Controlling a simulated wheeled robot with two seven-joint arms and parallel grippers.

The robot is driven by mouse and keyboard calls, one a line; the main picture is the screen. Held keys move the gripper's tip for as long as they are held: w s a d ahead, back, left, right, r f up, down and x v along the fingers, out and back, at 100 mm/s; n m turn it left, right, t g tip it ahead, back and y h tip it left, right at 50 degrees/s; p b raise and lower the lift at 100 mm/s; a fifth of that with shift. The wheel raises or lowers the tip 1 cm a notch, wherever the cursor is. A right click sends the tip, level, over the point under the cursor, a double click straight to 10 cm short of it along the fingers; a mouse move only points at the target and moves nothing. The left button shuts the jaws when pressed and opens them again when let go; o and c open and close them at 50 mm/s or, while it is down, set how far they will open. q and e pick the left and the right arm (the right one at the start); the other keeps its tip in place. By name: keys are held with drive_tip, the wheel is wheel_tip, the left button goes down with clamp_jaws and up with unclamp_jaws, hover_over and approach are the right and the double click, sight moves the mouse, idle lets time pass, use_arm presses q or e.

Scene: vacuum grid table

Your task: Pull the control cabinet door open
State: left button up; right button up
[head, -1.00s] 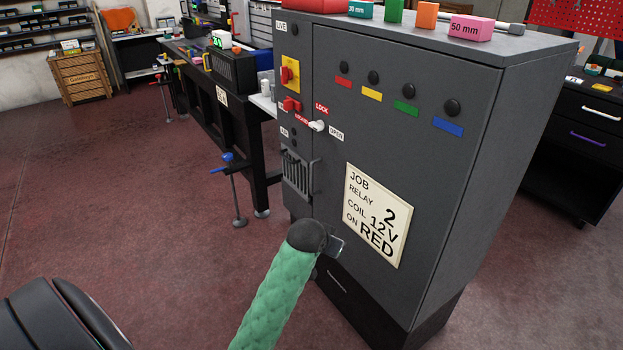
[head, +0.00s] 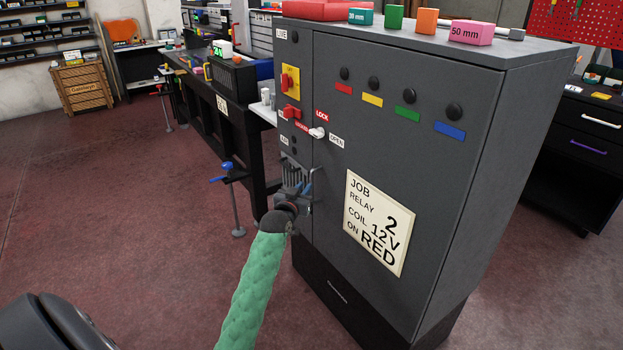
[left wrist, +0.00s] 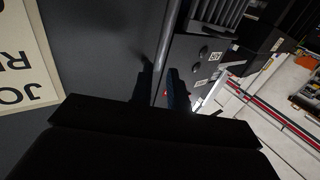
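The grey control cabinet door (head: 420,190) stands shut flush in its frame. Its upright bar handle (head: 311,180) is at the door's left edge, beside a vent grille; the bar also shows in the left wrist view (left wrist: 169,42). My left gripper (head: 302,190) is at the handle. In the left wrist view its two dark fingers (left wrist: 160,88) are apart, with the bar between them; contact is not clear. A white latch knob (head: 317,132) sits above the handle, between the red LOCK label and the white OPEN label. My right gripper is not in view.
A job card (head: 376,222) is on the door's lower part. Coloured blocks, including a pink one (head: 472,33), stand on the cabinet top. A workbench (head: 228,118) and a blue-handled clamp (head: 232,190) are to the left. The floor in front is clear.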

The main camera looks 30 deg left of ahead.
sight(311, 179)
use_arm(q)
drive_tip(key=shift+w+a, duration=0.25)
drive_tip(key=shift+w, duration=0.95)
drive_tip(key=shift+w+a, duration=0.2)
drive_tip(key=shift+w, duration=1)
drive_tip(key=shift+w+a, duration=0.25)
drive_tip(key=shift+w, duration=0.95)
clamp_jaws()
